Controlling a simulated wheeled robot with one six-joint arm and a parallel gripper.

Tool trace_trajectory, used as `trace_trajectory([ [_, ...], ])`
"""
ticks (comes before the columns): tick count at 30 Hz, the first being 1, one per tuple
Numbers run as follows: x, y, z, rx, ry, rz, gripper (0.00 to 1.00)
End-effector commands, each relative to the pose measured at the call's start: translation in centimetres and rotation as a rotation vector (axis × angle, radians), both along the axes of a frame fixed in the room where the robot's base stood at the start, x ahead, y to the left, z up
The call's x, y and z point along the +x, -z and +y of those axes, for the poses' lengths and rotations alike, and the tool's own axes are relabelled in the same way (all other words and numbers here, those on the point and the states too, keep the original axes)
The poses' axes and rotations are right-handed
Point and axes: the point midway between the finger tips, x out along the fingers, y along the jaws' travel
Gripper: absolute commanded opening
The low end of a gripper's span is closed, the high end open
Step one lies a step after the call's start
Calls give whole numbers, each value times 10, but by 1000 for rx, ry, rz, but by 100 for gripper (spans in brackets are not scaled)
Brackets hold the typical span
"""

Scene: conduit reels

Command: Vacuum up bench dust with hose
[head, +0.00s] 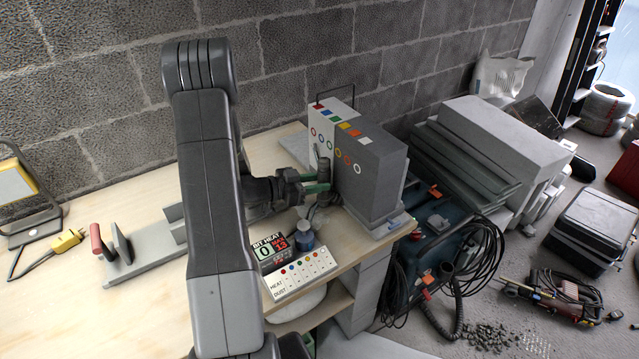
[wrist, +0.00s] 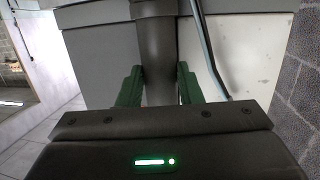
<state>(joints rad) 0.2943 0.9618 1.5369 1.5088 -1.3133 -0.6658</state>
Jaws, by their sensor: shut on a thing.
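My gripper (head: 318,187) has green fingers and is over the bench, close to the front of the grey box with coloured rings. It is shut on an upright dark grey tube (head: 322,168), which looks like a hose end. In the wrist view, the tube (wrist: 157,65) stands between the green fingers (wrist: 158,88). A blue vacuum-like machine (head: 432,235) stands on the floor right of the bench, with a black ribbed hose (head: 446,318) hanging beside it. I cannot tell whether the tube joins that hose. No bench dust can be made out clearly.
The grey box (head: 372,170) stands on the bench (head: 120,310). A "BIT HEAT" display (head: 270,250), a blue-grey jar (head: 304,236) and a white "HEAT DUST" panel (head: 300,273) sit near the gripper. Dark rubble (head: 490,335) lies on the floor. The bench's left front is clear.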

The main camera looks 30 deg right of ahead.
Motion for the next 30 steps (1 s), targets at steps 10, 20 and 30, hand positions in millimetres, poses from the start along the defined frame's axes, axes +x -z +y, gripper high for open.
trace_trajectory([
  [10,13,-6,2,-2,-12,-47,0],
  [20,5,-6,12,-1,-11,-48,0],
  [30,-12,-4,30,-1,-8,-37,0],
])
